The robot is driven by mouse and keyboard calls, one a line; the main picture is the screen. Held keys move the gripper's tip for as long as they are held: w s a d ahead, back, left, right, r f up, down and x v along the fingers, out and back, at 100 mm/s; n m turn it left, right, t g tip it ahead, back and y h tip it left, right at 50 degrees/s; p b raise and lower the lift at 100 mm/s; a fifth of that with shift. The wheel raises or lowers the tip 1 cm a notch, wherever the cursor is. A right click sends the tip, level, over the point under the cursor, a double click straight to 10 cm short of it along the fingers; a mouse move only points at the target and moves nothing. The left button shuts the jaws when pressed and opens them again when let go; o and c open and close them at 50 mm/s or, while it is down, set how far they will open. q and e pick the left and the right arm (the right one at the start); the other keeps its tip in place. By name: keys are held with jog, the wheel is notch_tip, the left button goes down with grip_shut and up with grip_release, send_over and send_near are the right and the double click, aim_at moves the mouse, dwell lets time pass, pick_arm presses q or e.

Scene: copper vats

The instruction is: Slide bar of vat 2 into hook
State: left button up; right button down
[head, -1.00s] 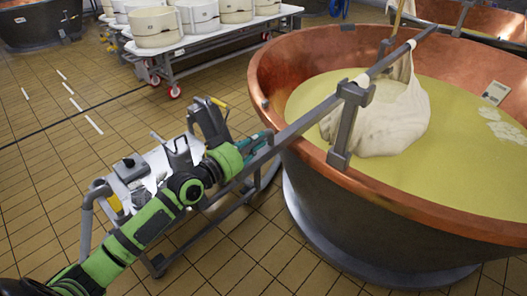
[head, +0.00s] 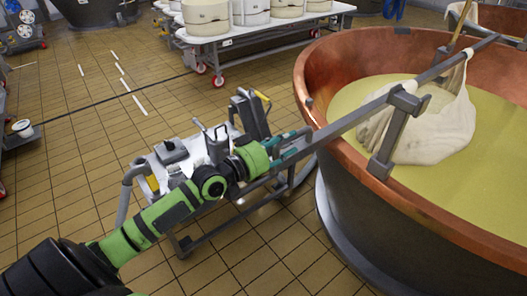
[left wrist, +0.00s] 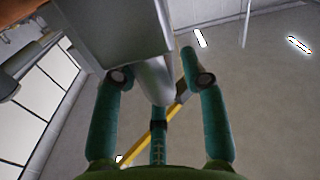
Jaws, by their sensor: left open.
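The grey bar (head: 350,121) slants up from lower left across the rim of the copper vat (head: 465,226). It lies at the grey hook bracket (head: 397,132) on the near rim; I cannot tell how it seats there. Its far part passes the top of a white cloth bundle (head: 432,130) in the yellow liquid. My left gripper (head: 290,145), with teal fingers, is at the bar's near, lower end. In the left wrist view my left gripper (left wrist: 153,68) has its fingers apart, with a grey block-like part between and above them. My right gripper is not in view.
A grey metal stand (head: 190,243) with levers is beside and below my left arm, close to the vat. A wheeled table (head: 255,38) with white moulds is at the back. Tiled floor (head: 70,190) at left is mostly clear.

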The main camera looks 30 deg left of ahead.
pick_arm(q)
jog(key=v, duration=0.8)
jog(key=shift+s, duration=0.25)
jog(key=shift+a, duration=0.25)
jog(key=a+f+n+g+y, duration=0.2)
jog(key=a+f+y, duration=0.35)
jog(key=f, duration=0.95)
jog(key=s+a+f+g+y+p, duration=0.15)
jog(key=s+f, duration=0.25)
jog(key=f, duration=0.5)
jog(key=s+a+f+g, duration=0.1)
jog(key=s+f+g, duration=0.25)
jog(key=f, duration=0.45)
jog(key=s+d+f+g, duration=0.3)
jog(key=s+d+f, duration=0.1)
jog(key=s+f, duration=0.95)
jog(key=s+d+f+m+g, duration=0.1)
jog(key=s+d+f+g, duration=0.2)
jog(key=s+d, duration=0.3)
jog(key=s+d+f+m+g+p, duration=0.1)
jog(key=s+d+f+g, duration=0.2)
jog(key=s, duration=1)
notch_tip(320, 180, down, 3)
jog(key=d, duration=0.2)
jog(key=shift+s+d+m+h+p, duration=0.25)
jog(key=shift+d+m+h+p, duration=0.05)
jog(key=shift+d+m+h, duration=0.1)
jog(key=shift+r, duration=0.15)
